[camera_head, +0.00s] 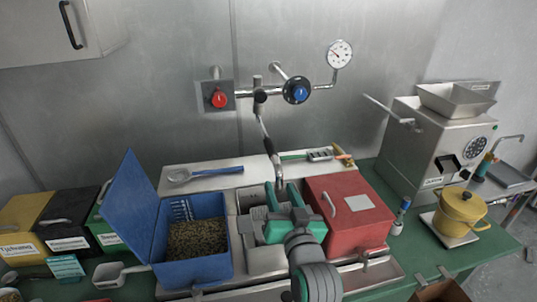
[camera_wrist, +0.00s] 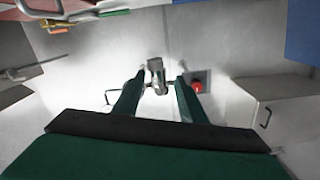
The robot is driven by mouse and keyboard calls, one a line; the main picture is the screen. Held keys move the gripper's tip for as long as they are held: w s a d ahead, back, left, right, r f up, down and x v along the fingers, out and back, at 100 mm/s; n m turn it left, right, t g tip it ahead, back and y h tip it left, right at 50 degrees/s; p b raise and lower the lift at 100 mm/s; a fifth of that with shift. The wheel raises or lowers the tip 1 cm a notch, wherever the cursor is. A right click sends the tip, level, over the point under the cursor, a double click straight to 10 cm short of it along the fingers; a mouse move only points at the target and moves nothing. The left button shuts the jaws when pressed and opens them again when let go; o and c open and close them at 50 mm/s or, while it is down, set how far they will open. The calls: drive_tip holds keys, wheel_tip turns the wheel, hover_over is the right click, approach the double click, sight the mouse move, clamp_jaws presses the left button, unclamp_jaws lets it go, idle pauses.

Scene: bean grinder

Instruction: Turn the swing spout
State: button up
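The swing spout (camera_head: 266,139) is a thin metal pipe hanging from a wall valve and slanting down to the right in the head view. Its lower end comes down near my gripper (camera_head: 280,188). My gripper is open, with two green fingers apart and nothing visibly clamped. In the wrist view, the spout (camera_wrist: 156,68) shows between and beyond the spread fingertips of my gripper (camera_wrist: 160,76). I cannot tell whether a finger touches it. A blue round knob (camera_head: 296,90) and a red knob (camera_head: 219,99) sit on the wall fitting.
A blue open bin (camera_head: 196,275) of beans with a raised lid stands left of my gripper. A red box (camera_head: 350,240) stands close on the right. A metal grinder (camera_head: 428,160) and yellow pot (camera_head: 461,208) are farther right. A pressure gauge (camera_head: 340,54) is above.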

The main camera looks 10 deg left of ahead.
drive_tip(key=n, duration=0.1)
approach(273, 154)
drive_tip(key=shift+w+f, duration=0.55)
drive_tip(key=shift+w, duration=0.05)
drive_tip(key=x, duration=1)
drive_tip(key=shift+w+a, duration=0.1)
drive_tip(key=shift+w, duration=0.25)
clamp_jaws()
